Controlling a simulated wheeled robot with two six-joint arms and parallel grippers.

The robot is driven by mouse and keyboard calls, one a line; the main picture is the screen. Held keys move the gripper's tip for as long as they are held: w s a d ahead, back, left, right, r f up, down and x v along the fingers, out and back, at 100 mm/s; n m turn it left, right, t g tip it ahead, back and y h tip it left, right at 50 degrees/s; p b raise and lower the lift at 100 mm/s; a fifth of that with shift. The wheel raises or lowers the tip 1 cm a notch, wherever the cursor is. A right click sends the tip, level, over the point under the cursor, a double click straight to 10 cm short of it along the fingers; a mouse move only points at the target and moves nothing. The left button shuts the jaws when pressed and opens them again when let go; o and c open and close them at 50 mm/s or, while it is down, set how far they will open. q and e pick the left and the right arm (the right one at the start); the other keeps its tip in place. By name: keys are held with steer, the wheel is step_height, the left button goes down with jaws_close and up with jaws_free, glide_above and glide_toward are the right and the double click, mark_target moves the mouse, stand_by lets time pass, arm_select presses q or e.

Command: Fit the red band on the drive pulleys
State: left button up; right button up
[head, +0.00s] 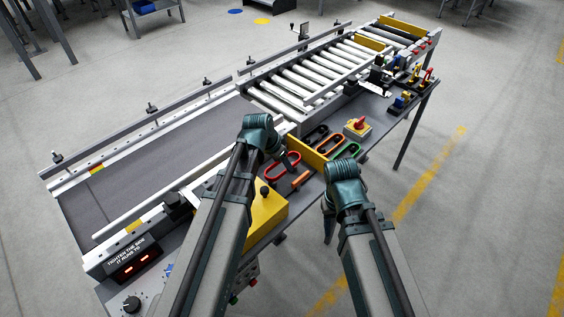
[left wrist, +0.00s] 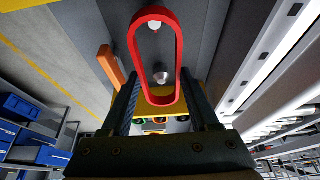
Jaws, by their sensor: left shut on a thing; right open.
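The red band (head: 298,156) is a long oval loop over the grey worktop, at my left gripper (head: 289,166). In the left wrist view the band (left wrist: 178,55) stretches away from between the fingers of my left gripper (left wrist: 160,100), which is shut on its near end. Two round metallic heads, perhaps the drive pulleys, appear inside the loop's outline: one near the far end (left wrist: 153,26), one nearer (left wrist: 160,76). I cannot tell whether the band is around them or above them. My right gripper (head: 328,230) is open and empty, beyond the bench's front edge.
An orange bar (head: 301,180) lies in front. A yellow housing (head: 266,214), red switch (head: 359,122) and roller conveyor (head: 315,75) are nearby.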

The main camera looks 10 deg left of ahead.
arm_select(q)
steer(key=shift+f, duration=0.15)
steer(key=shift+f+b, duration=2.15)
steer(key=shift+b, duration=0.1)
steer(key=o, duration=1.4)
steer(key=shift+o, duration=0.4)
steer(key=shift+r, duration=0.15)
step_height(320, 180, up, 8)
steer(key=p, duration=0.8)
